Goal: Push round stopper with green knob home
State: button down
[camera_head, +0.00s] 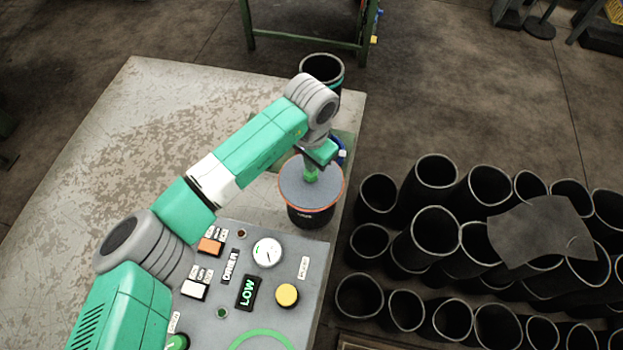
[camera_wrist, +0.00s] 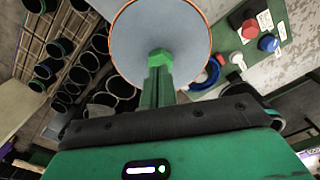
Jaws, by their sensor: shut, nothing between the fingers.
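The round stopper (camera_head: 295,187) is a grey disc with an orange rim around it. It sits at the top of a black sleeve (camera_head: 312,216) near the table's right edge. In the wrist view, the grey disc (camera_wrist: 195,30) fills the upper middle. Its green knob (camera_head: 311,175) stands at the disc's middle and is partly hidden by my gripper. My gripper (camera_wrist: 159,62) is shut and empty, its tips above or against the knob. I cannot tell whether they touch, or how deep the stopper sits.
A control panel (camera_head: 225,265) with buttons, a gauge (camera_head: 267,252) and a LOW display (camera_head: 247,292) lies in front of the sleeve. Another black sleeve (camera_head: 322,68) stands behind my arm. Many open black sleeves (camera_head: 435,235) stand at right. The table's left part (camera_head: 150,120) is bare.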

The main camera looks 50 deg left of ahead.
jog(key=shift+f, duration=0.55)
dwell(0.4)
notch_tip(320, 180, up, 7)
jog(key=p, duration=0.7)
dwell(0.4)
